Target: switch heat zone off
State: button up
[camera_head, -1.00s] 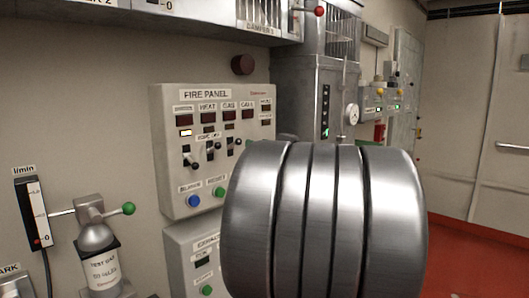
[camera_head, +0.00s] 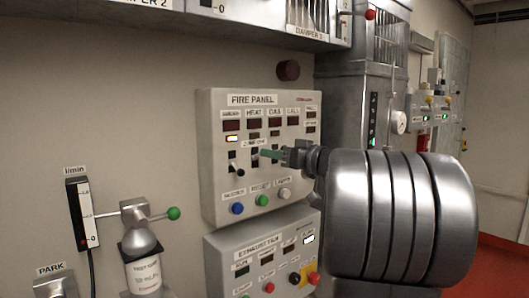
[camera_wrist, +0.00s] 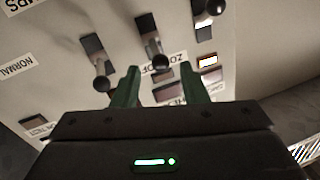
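The grey fire panel (camera_head: 214,180) is on the wall, with SMOKE, HEAT, GAS columns and a row of toggle levers. My gripper (camera_head: 268,154) reaches in from the right, its green fingertips in front of the lever row. In the wrist view the panel appears upside down. My gripper (camera_wrist: 162,80) is open, and the heat lever (camera_wrist: 160,62), the middle one, shows between the fingertips; contact cannot be told. Its knob is at the picture's lower end of its slot, like the gas lever (camera_wrist: 101,84). The smoke lever (camera_wrist: 207,8) points the other way, with a lit window (camera_wrist: 207,61).
Blue (camera_head: 237,208), green (camera_head: 262,200) and white (camera_head: 285,194) buttons sit below the levers. An exhaust panel (camera_head: 222,284) is underneath. A green-knobbed valve (camera_head: 173,213) stands at left. A damper cabinet (camera_head: 345,65) is right of the panel.

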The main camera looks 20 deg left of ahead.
jog(key=shift+x, duration=2.1)
jog(key=shift+c, duration=0.2)
grip_shut()
jog(key=shift+f, duration=0.1)
